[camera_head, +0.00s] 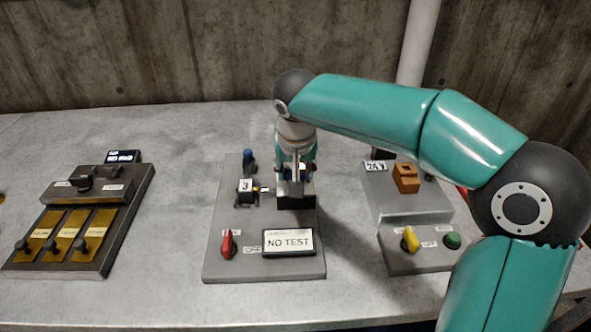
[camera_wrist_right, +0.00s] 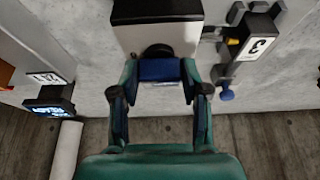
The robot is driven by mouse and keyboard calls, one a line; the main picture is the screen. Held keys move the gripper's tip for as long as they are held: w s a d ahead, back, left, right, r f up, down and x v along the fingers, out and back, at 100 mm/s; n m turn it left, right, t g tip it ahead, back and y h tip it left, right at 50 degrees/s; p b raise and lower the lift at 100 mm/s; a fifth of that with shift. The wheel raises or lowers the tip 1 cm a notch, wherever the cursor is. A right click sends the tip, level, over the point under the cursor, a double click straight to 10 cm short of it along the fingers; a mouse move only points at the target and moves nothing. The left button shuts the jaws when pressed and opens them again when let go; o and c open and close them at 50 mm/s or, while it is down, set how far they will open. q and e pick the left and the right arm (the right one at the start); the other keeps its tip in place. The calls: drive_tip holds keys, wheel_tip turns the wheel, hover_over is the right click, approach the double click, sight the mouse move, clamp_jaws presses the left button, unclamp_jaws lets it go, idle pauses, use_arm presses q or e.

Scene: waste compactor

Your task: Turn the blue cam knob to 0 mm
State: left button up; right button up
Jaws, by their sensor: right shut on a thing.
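In the right wrist view, a blue knob (camera_wrist_right: 160,70) sits on a dark round collar at the face of a grey-and-black block. My right gripper (camera_wrist_right: 160,97) is shut on this knob, with a finger on each side. In the head view my right gripper (camera_head: 297,172) reaches down at the back of the black block (camera_head: 296,201) and hides the held knob. A counter (camera_head: 246,190) left of the block reads 3; it also shows in the wrist view (camera_wrist_right: 262,45). I cannot read any mm marking on the knob. My left gripper is not in view.
A small blue-tipped lever (camera_head: 248,159) stands behind the counter. A red switch (camera_head: 227,243) and a "NO TEST" display (camera_head: 289,242) lie at the panel's front. Other panels stand left (camera_head: 118,213) and right (camera_head: 410,211), with bare table between.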

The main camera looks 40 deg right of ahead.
drive_tip(key=o, duration=1.1)
drive_tip(key=shift+o, duration=0.2)
drive_tip(key=v, duration=1.2)
drive_tip(key=shift+f, duration=0.1)
